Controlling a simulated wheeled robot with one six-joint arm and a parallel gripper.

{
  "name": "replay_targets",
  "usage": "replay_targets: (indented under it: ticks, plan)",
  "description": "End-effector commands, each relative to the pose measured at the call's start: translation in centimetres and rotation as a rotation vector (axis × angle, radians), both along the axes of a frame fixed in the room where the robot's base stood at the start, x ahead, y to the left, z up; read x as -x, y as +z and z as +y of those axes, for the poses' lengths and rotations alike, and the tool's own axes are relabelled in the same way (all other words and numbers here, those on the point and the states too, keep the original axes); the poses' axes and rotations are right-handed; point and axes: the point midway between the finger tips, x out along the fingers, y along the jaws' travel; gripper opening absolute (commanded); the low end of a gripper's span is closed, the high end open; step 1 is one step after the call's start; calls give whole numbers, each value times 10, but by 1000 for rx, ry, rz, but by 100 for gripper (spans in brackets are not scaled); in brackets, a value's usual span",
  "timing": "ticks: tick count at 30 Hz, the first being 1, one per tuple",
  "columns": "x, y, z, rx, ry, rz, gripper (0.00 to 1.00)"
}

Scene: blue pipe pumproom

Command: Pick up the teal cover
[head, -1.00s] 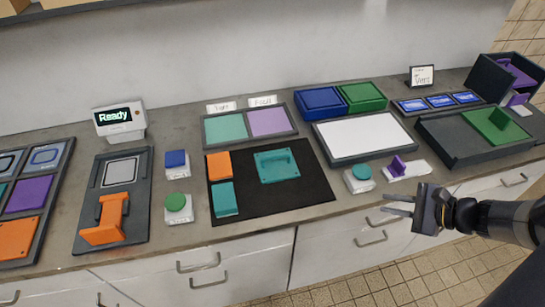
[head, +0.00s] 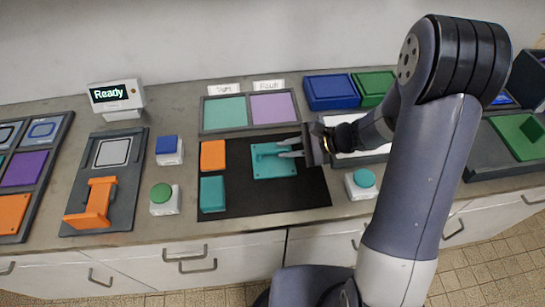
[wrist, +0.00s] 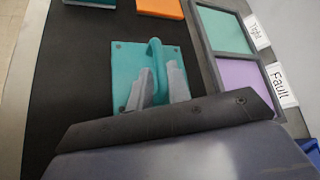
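The teal cover (head: 266,172) is a flat square plate with an arched handle, lying on the black mat (head: 300,198). In the wrist view the cover (wrist: 126,62) has its handle (wrist: 157,66) standing up, with screw-like dots at the plate's corners. My gripper (head: 288,148) is over the right part of the cover. In the wrist view my gripper (wrist: 160,84) is open, with one finger on each side of the handle. The fingers appear apart from the handle; contact cannot be told. My gripper's body hides the cover's near edge.
An orange block (head: 213,155) and a teal block (head: 212,194) sit on the mat left of the cover. Behind is a tray with "Tight" and "Fault" panels (head: 224,111). A teal button (head: 364,178) stands right of the mat. My arm hides part of the white tray.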

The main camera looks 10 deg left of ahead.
Motion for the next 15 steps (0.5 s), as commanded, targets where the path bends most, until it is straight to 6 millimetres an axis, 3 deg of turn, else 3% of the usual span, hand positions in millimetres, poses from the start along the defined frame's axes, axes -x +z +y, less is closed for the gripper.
replay_targets:
  ticks: [9, 15]
  plan:
    - [-1, -20, 37, 0, 2, 4, 18]
    - [-2, -24, 41, 0, -1, 1, 18]
